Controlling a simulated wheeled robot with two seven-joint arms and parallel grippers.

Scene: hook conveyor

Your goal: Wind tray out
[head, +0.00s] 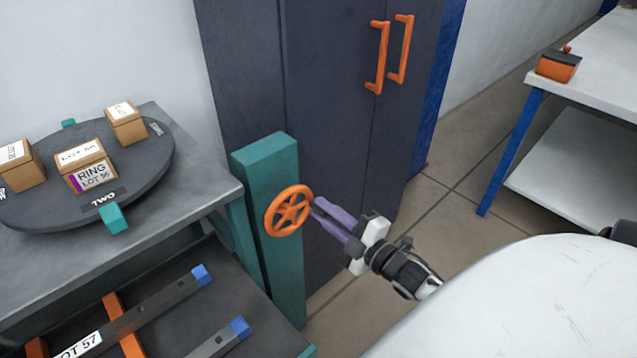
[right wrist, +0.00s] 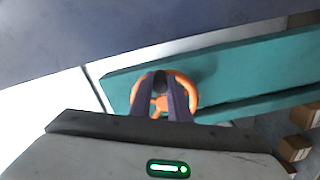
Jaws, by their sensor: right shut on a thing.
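An orange spoked handwheel (head: 289,211) is mounted on a teal post (head: 272,165) beside the bench. My right gripper (head: 314,206) reaches it from the right and is shut on the wheel's right side. In the right wrist view the two purple fingers of my right gripper (right wrist: 162,88) lie over the orange wheel (right wrist: 193,93), with a dark piece between them. A dark tray (head: 235,295) lies low under the bench, left of the post. It carries dark bars with blue ends and an orange crosspiece. Its left part is cut off by the picture edge. My left gripper is not in view.
A round dark turntable (head: 150,165) with several small boxes sits on the grey bench (head: 205,180). A dark cabinet (head: 320,110) with orange handles stands behind the post. A white table (head: 600,75) holds an orange item at the right. Floor between is clear.

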